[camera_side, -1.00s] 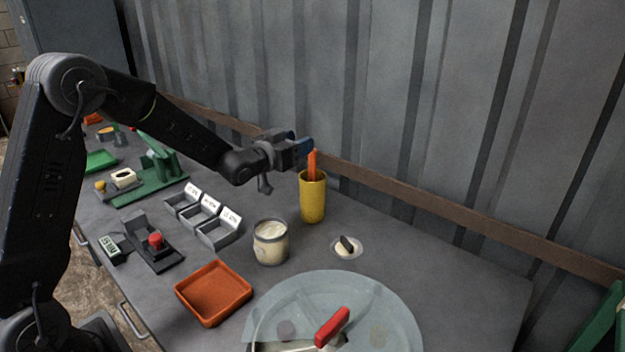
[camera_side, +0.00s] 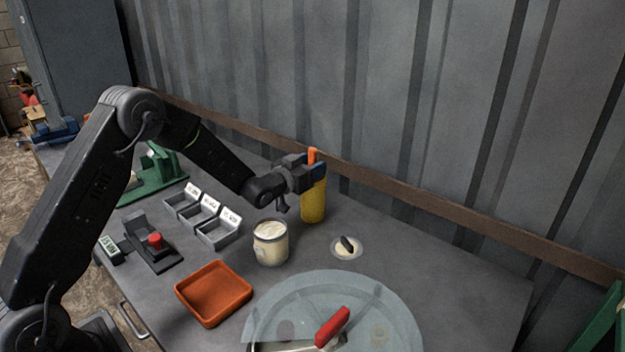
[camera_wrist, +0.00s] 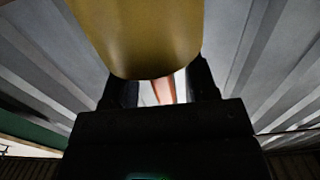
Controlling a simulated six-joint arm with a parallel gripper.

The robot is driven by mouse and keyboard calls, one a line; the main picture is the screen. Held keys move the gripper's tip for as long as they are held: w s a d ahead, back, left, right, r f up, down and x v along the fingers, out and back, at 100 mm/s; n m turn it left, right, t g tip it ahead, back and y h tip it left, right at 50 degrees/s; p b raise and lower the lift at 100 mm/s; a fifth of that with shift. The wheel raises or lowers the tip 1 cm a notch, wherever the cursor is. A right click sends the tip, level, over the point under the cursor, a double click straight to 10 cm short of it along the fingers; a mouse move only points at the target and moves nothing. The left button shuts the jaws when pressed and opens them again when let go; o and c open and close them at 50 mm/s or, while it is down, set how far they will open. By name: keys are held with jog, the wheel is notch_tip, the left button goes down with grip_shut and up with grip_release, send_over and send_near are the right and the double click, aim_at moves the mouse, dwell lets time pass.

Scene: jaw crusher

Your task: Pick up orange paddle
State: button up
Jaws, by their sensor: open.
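The orange paddle (camera_side: 312,155) stands upright in the yellow cup (camera_side: 313,207), with its top showing above the rim. My gripper (camera_side: 318,168) is open at the height of the cup's rim, its blue-tipped fingers around or beside the paddle; the side view does not show which. In the wrist view the yellow cup (camera_wrist: 140,35) fills the upper middle, and the orange paddle (camera_wrist: 164,90) shows behind it, between the two dark fingers. Its lower part is hidden in the cup. I cannot see contact between fingers and paddle.
A cream-filled jar (camera_side: 270,243) stands left of the cup. An orange tray (camera_side: 213,292), labelled grey bins (camera_side: 219,233) and a red-button box (camera_side: 154,242) are further left. A glass disc (camera_side: 390,300) with a red-handled tool (camera_side: 332,327) lies in front. A wall is close behind.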

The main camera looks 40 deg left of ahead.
jog(key=w, duration=0.2)
jog(key=shift+w, duration=0.3)
grip_shut()
dwell(0.4)
